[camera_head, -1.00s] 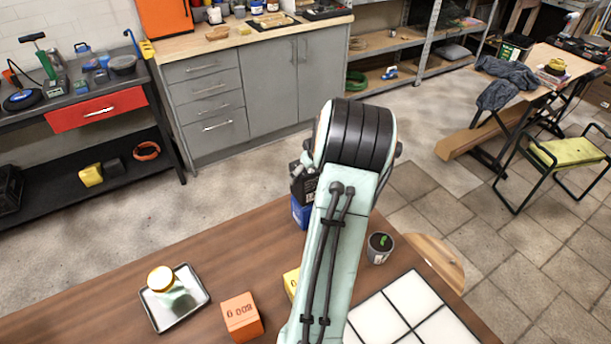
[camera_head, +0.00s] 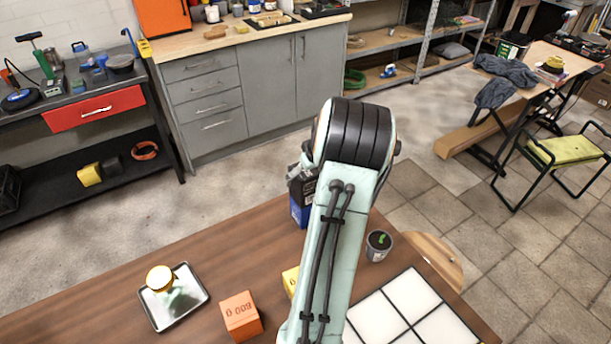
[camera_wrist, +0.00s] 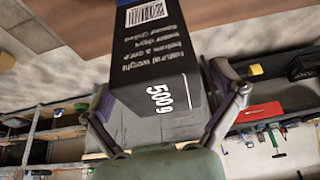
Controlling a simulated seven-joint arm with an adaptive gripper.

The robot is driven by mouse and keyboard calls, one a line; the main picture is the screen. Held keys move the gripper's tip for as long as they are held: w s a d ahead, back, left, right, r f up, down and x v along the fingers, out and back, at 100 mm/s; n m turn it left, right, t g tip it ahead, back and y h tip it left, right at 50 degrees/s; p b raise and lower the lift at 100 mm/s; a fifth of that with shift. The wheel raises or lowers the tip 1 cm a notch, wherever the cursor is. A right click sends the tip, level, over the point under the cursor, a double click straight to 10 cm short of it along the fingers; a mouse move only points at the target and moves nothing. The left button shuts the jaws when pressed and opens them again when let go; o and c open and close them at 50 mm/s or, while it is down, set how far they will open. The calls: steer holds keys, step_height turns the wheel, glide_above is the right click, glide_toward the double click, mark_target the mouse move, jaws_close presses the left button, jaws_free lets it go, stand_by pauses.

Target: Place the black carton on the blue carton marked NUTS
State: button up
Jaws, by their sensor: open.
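The black carton (camera_head: 303,188) stands on top of the blue carton (camera_head: 300,214), partly hidden behind my arm in the head view. In the wrist view the black carton (camera_wrist: 157,75) shows white print, a barcode and "500g". A small blue strip (camera_wrist: 127,3) shows beyond it at the top edge. My gripper (camera_wrist: 165,108) is open, with one finger on each side of the black carton. I cannot tell whether either finger still touches it. The NUTS marking is not readable from here.
Table left of the blue carton is bare.

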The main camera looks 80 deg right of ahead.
steer(key=v, duration=1.2)
steer(key=w+a+r+n+y, duration=0.1)
steer(key=w+a+n, duration=0.1)
steer(key=w+a, duration=0.45)
steer(key=w+a+n+g+y, duration=0.1)
steer(key=w+a, duration=0.3)
steer(key=a, duration=0.6)
steer(key=w+a+r+n+y, duration=0.1)
steer(key=w+a+n, duration=0.1)
steer(key=w+a, duration=0.5)
steer(key=s+a+f+n, duration=0.1)
steer(key=s+a, duration=0.2)
steer(key=a, duration=0.4)
steer(key=s+a+f+n+g, duration=0.1)
steer(key=s+a+n, duration=0.1)
steer(key=s+a, duration=0.2)
steer(key=s+a+f+n+g+y, duration=0.1)
steer(key=s+a, duration=0.3)
steer(key=a, duration=0.6)
steer(key=shift+s+a+n, duration=0.2)
steer(key=shift+s+n, duration=0.05)
steer(key=shift+n, duration=0.35)
